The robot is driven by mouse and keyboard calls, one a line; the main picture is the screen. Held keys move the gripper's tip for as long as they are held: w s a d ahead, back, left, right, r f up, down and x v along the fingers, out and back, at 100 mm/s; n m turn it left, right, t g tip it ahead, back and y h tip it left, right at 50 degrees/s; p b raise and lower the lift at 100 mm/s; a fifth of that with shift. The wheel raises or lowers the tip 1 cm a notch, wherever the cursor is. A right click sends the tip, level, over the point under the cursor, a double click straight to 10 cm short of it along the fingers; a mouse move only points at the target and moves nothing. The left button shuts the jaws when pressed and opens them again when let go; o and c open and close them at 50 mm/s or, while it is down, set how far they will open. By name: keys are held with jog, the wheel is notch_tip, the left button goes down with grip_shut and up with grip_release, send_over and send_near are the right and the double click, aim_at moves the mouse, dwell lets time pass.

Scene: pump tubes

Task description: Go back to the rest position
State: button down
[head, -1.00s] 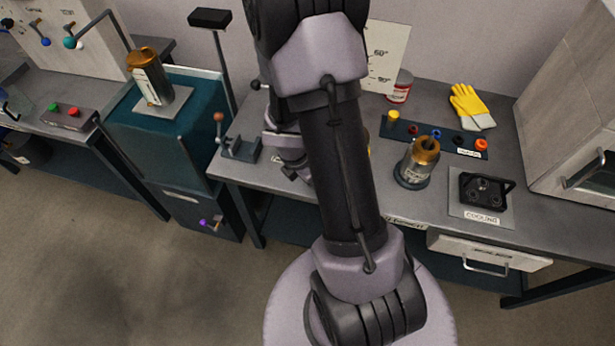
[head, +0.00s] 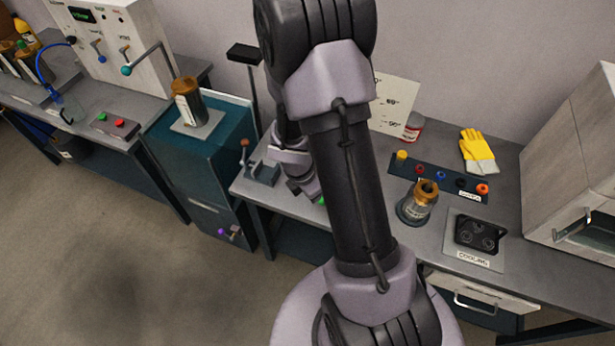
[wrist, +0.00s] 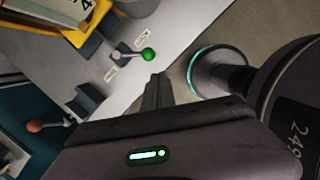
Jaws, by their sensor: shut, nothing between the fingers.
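My gripper shows in the wrist view (wrist: 155,92) with its fingers together and nothing between them. It hangs over the front edge of the grey bench (wrist: 185,35), close to a small lever with a green knob (wrist: 148,54), apart from it in the picture. In the head view my arm stands upright across the middle and hides part of the bench. My gripper's fingers are mostly hidden there, low behind the arm's left side. A bit of the green knob (head: 322,201) shows beside it.
A clamp with an orange-knobbed lever (head: 260,168) stands at the bench's left corner. Right of my arm are a brass-topped cylinder (head: 418,202), a cooling plate (head: 478,234), yellow gloves (head: 478,150) and a red can (head: 413,126). A teal cabinet (head: 205,145) stands left. The floor is clear.

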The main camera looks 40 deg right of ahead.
notch_tip(320, 180, up, 10)
jog(key=w+a+m+t+b, duration=0.1)
jog(key=a+m+t+b, duration=0.2)
jog(key=m, duration=0.5)
jog(key=s+a+r+m+t+y+b, duration=0.2)
jog(key=s+a+r+m+y+b, duration=0.2)
jog(key=s+a+r+m, duration=0.7)
jog(key=a+r+m+b, duration=0.1)
jog(key=a+m, duration=0.2)
jog(key=a, duration=0.1)
jog(key=shift+s+a+r+m+t+y+b, duration=0.25)
jog(key=shift+s+m+t+y+b, duration=0.05)
jog(key=shift+s+t+y+b, duration=0.1)
